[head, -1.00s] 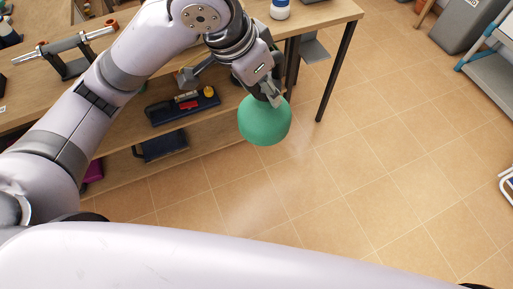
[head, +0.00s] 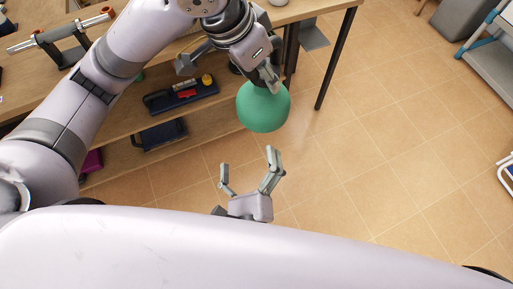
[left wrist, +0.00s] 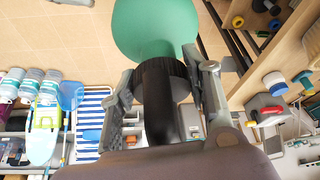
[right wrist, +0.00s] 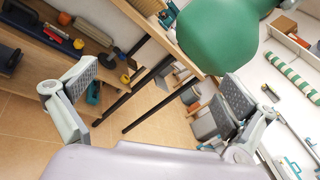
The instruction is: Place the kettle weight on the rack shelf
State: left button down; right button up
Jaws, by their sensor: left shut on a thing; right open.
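The kettle weight (head: 263,107) has a round green body and a black handle. My left gripper (head: 268,76) is shut on its handle and holds it in the air beside the wooden bench. In the left wrist view the black handle (left wrist: 160,100) lies between the fingers, with the green body (left wrist: 155,25) beyond. My right gripper (head: 246,172) is open and empty, a little below the weight in the head view. In the right wrist view the green body (right wrist: 217,35) shows beyond the spread fingers, apart from them. I cannot tell which shelf is the rack shelf.
The wooden bench (head: 318,8) with a lower shelf (head: 205,122) stands at the left, holding a tool tray (head: 182,96). Its dark leg (head: 338,60) is right of the weight. A grey shelf unit (head: 492,62) is at the far right. The tiled floor (head: 400,150) between is clear.

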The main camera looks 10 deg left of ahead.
aim_at(260, 102)
pick_arm(q)
jog(key=shift+r, duration=0.1)
pick_arm(e)
jog(key=r+m+h, duration=0.1)
jog(key=r+m, duration=0.1)
jog(key=d+r+m, duration=0.1)
jog(key=r+m, duration=0.2)
jog(key=d+r+m+h, duration=0.1)
jog(key=r+m, duration=0.1)
jog(key=m, duration=0.1)
jog(key=shift+s+d+r+h, duration=0.15)
jog(key=shift+s+r+h, duration=0.15)
jog(key=shift+s+r, duration=0.1)
jog(key=w, duration=0.4)
jog(key=w+a, duration=0.1)
jog(key=w, duration=0.6)
jog(key=shift+w+a, duration=0.2)
jog(key=shift+w, duration=0.1)
jog(key=shift+c, duration=0.5)
